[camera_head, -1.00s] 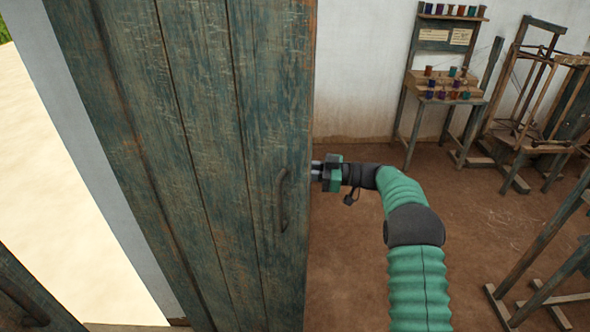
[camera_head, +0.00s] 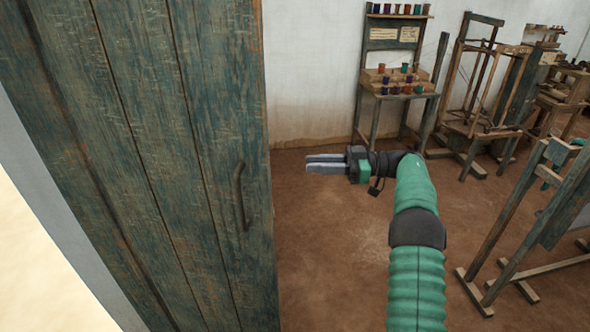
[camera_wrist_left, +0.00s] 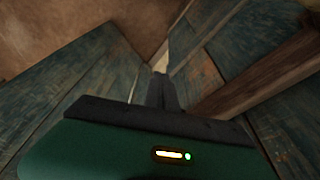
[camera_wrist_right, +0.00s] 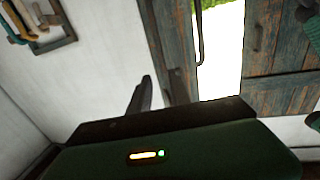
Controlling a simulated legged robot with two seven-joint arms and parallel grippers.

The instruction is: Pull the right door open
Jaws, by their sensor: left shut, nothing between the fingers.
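A tall weathered blue-green plank door (camera_head: 165,120) fills the left of the head view, standing ajar beside a bright strip. I take it for the right door. Its dark curved handle (camera_head: 241,196) is near its right edge. My right gripper (camera_head: 308,163) is right of that edge, apart from the handle, with two empty fingers slightly apart, pointing left. The right wrist view shows a door leaf (camera_wrist_right: 275,45) beside a bright opening. My left gripper (camera_wrist_left: 160,80) is outside the head view; its wrist view shows shut, empty fingers near blue-green planks (camera_wrist_left: 70,90) and a brown beam (camera_wrist_left: 265,75).
A rack with coloured spools (camera_head: 400,80) stands against the white wall. Wooden frames (camera_head: 485,90) stand at the right, one (camera_head: 530,220) nearer. The brown earth floor (camera_head: 330,250) between door and frames is clear apart from my arm.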

